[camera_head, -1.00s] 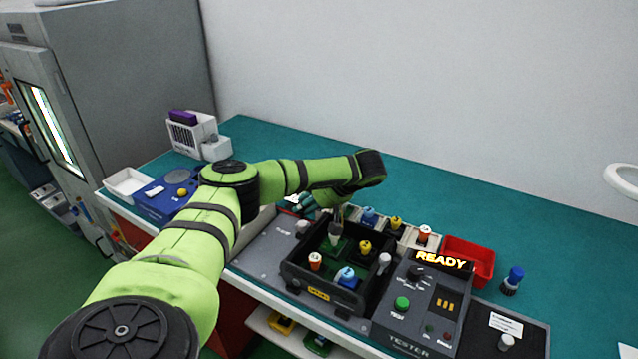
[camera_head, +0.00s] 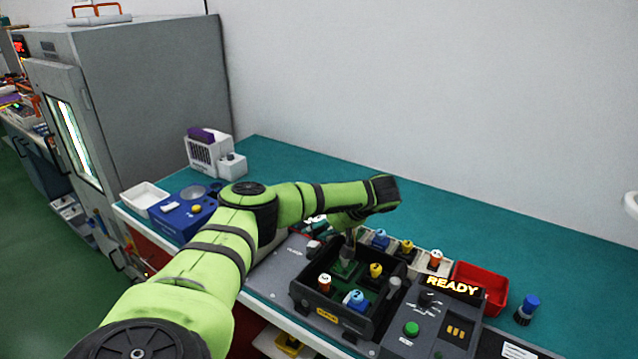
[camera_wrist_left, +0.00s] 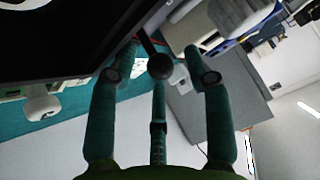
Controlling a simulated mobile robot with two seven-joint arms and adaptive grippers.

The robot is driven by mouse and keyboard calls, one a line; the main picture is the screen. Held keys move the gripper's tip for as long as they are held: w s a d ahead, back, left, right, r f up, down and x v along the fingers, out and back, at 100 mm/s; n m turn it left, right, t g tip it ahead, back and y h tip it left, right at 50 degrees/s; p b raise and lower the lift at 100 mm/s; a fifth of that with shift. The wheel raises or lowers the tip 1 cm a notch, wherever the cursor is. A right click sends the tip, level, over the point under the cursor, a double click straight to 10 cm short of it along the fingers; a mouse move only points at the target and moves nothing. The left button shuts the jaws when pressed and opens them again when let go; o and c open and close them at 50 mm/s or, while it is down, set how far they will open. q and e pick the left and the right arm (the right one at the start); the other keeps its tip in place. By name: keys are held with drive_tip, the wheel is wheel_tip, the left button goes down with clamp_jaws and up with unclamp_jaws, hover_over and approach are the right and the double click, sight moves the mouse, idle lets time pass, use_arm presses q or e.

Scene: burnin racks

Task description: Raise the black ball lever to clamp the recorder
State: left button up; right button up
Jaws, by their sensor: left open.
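The lever's black ball (camera_wrist_left: 160,66) shows in the left wrist view on a dark stem, between the spread fingertips of my left gripper (camera_wrist_left: 152,60). The gripper is open; I cannot tell whether a finger touches the ball. In the head view the left gripper (camera_head: 315,224) is behind the black tray, partly covered by my forearm, and the ball lever cannot be made out. The black tray (camera_head: 326,313) sits on a grey plate and holds several coloured-capped pieces; which part is the recorder is unclear. My right gripper is not in view.
A grey tester (camera_head: 405,345) with a lit READY display (camera_head: 453,287) stands right of the tray. Behind are a red bin (camera_head: 497,292) and a row of capped pieces. A blue device (camera_head: 178,220) and white tray (camera_head: 146,194) lie left.

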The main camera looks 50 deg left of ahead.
use_arm(q)
drive_tip(key=v, duration=1.2)
